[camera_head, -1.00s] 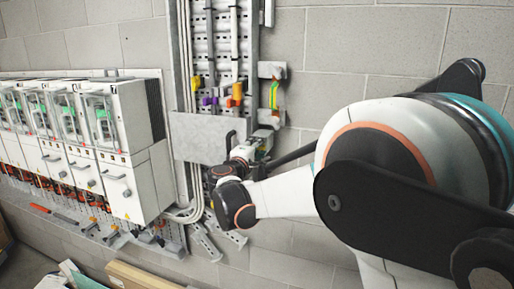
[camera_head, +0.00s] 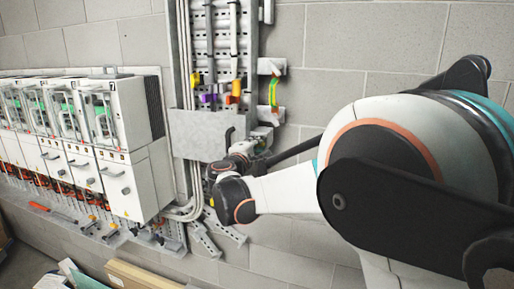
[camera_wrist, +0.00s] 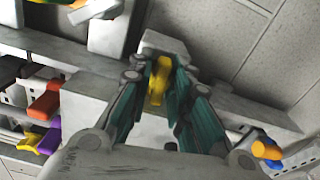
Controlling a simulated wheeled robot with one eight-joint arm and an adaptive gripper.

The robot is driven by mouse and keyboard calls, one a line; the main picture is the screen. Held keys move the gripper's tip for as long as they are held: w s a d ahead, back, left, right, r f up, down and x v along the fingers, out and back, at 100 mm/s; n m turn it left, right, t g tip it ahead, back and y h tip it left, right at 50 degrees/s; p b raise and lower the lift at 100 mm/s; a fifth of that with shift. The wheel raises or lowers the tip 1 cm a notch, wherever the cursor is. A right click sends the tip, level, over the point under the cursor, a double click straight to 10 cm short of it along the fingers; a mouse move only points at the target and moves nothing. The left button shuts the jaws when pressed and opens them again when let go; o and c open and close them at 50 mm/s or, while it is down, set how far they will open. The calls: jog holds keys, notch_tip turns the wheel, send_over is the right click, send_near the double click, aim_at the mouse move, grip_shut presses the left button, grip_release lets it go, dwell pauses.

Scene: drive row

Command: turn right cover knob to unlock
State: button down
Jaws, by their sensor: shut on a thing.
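My gripper (camera_wrist: 163,72) shows in the wrist view with teal-padded fingers closed around a yellow piece (camera_wrist: 158,85). The piece stands upright between the pads, and a pale block lies beyond the fingertips. In the head view my wrist is in front of the grey wall box, and the fingers are mostly hidden. The white drive units stand in a row at the left. The rightmost unit (camera_head: 133,185) has small dark knobs (camera_head: 115,174) on its front cover. I cannot tell which knob is the right cover knob. My gripper is apart from these units.
A grey wall box (camera_head: 190,140) and perforated rail are beside my wrist. Yellow, purple and orange handles hang above the box; a red handle (camera_wrist: 44,104) and purple handle (camera_wrist: 50,139) show in the wrist view. Cables run down the wall, and boards lie below.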

jog(key=n+b, duration=0.2)
jog(key=n, duration=0.2)
jog(key=shift+f, duration=0.2)
jog(key=n+b, duration=0.2)
jog(key=n, duration=0.2)
jog(key=n+b, duration=0.1)
jog(key=n, duration=0.3)
jog(key=shift+b, duration=0.35)
jog(key=n+b, duration=0.1)
jog(key=n, duration=0.3)
jog(key=shift+r+n, duration=0.1)
jog(key=shift+n, duration=0.3)
jog(key=c, duration=1.7)
grip_release()
jog(key=shift+o, duration=0.2)
jog(key=shift+s, duration=0.1)
